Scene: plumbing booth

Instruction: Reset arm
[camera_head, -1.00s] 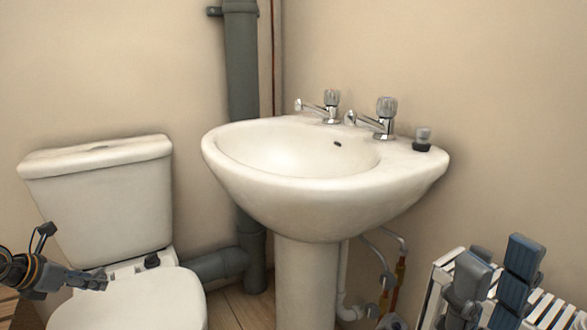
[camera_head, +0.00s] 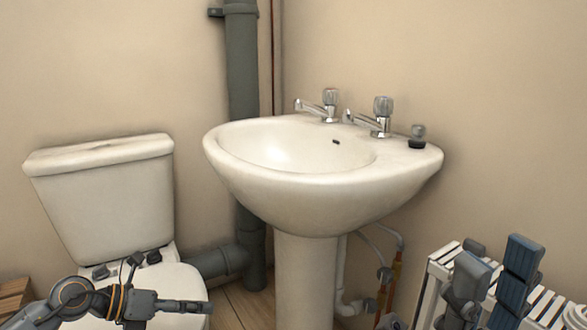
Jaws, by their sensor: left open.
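My left arm comes in at the bottom left. Its left gripper (camera_head: 182,306) points right, in front of the toilet seat lid in the picture, and holds nothing that I can see. It is open, though from the side the gap between its fingers is hard to see. Grey and blue links of what looks like my right arm rise at the bottom right, in front of a white slatted stool (camera_head: 442,262). The right gripper itself is not visible.
The toilet cistern (camera_head: 105,195) is at left. Pipes (camera_head: 395,285) run beneath the basin.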

